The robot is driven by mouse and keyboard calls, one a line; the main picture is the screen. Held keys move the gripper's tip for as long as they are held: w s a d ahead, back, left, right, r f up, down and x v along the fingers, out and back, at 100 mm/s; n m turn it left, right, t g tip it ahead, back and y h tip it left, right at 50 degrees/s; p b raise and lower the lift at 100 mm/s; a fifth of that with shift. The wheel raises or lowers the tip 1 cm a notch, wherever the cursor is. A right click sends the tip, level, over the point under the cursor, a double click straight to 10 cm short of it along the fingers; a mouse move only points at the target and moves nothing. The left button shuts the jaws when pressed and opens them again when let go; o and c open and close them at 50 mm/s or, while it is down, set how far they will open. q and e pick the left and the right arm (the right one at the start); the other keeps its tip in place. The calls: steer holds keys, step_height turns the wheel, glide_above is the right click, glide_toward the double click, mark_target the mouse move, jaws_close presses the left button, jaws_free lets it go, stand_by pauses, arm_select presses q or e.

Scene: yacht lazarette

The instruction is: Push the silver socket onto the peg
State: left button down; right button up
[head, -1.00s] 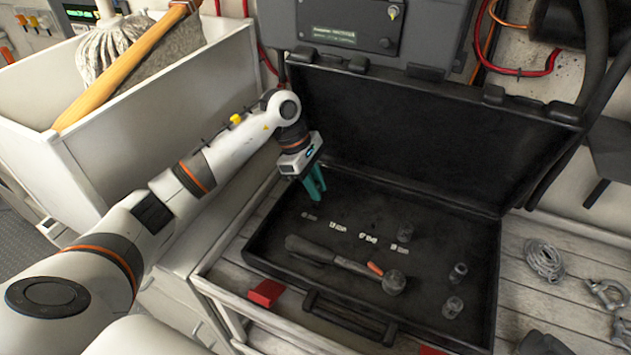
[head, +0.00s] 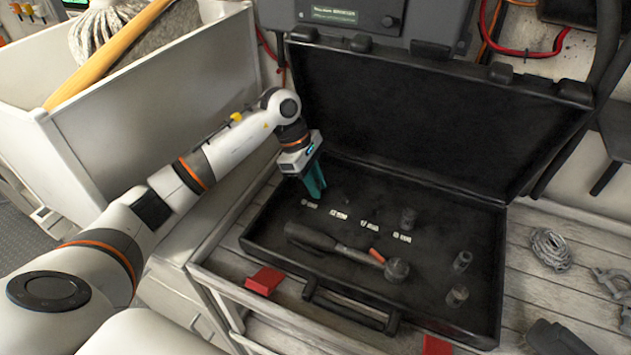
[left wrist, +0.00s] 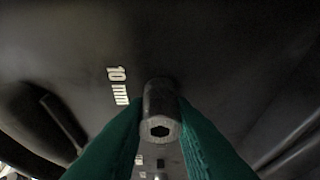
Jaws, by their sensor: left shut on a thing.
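My left gripper (head: 316,190) reaches down into the open black case (head: 270,238) at its back left corner, above the first white label. In the left wrist view its green fingers (left wrist: 160,125) are shut on the silver socket (left wrist: 158,103), one finger on each side. The socket's hexagonal opening faces the camera. In the head view the fingers hide the socket. A "10 mm" label (left wrist: 118,86) is beside it. I cannot make out the peg under the socket, nor whether the socket touches the case floor. My right gripper is not in view.
The case also holds a ratchet wrench (head: 335,245), a socket standing by the labels (head: 408,218), and two loose sockets (head: 462,261) (head: 457,296) at the right. The raised lid (head: 430,125) stands behind.

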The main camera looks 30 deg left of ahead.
arm_select(q)
steer(key=c, duration=1.2)
jaws_free()
steer(key=shift+o, duration=0.2)
steer(key=shift+r, duration=0.1)
